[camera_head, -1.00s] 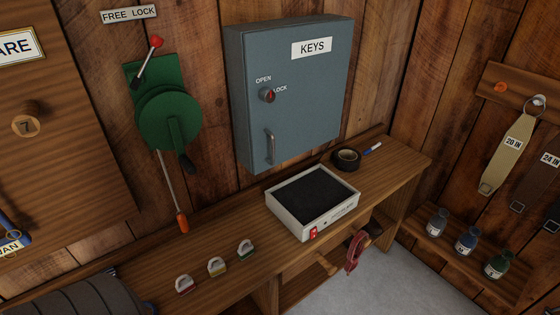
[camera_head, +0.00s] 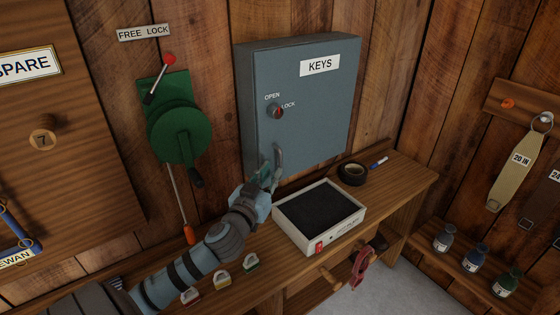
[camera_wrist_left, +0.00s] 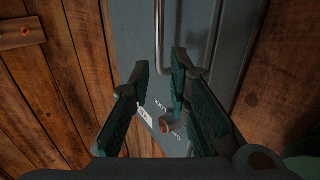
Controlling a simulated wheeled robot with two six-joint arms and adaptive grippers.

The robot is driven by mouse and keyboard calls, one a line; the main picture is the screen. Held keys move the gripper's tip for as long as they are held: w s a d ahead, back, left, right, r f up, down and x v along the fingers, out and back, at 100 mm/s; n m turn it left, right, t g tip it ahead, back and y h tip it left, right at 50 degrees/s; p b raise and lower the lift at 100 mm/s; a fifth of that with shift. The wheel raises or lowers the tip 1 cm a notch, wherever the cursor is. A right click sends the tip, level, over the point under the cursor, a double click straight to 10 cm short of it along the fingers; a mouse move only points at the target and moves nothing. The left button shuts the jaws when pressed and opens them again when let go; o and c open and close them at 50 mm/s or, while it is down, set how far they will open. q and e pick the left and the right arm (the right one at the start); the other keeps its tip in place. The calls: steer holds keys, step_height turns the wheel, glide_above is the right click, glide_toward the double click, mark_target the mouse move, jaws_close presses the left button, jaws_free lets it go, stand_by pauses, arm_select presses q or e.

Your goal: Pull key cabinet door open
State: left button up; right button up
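The blue-grey key cabinet (camera_head: 330,110) hangs on the wood wall, its door shut. A "KEYS" label (camera_head: 320,65) is at its upper right. A round knob (camera_head: 277,111) with a red mark sits between "OPEN" and "LOCK"; I cannot tell which it points to. The knob also shows in the left wrist view (camera_wrist_left: 171,126). My left gripper (camera_head: 272,172) is at the door's vertical bar handle (camera_head: 279,156). In the left wrist view the gripper (camera_wrist_left: 160,66) is open, fingertips apart, with the handle (camera_wrist_left: 159,28) in line with the gap; contact is unclear. My right gripper is out of view.
A wooden bench (camera_head: 395,185) runs below the cabinet. A green crank device (camera_head: 177,130) is on the wall to the left.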

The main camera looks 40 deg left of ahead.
mark_target(280, 161)
arm_select(q)
steer(key=x, duration=0.7)
steer(key=shift+w, duration=0.1)
steer(key=shift+a, duration=0.1)
steer(key=shift+f, duration=0.1)
jaws_close()
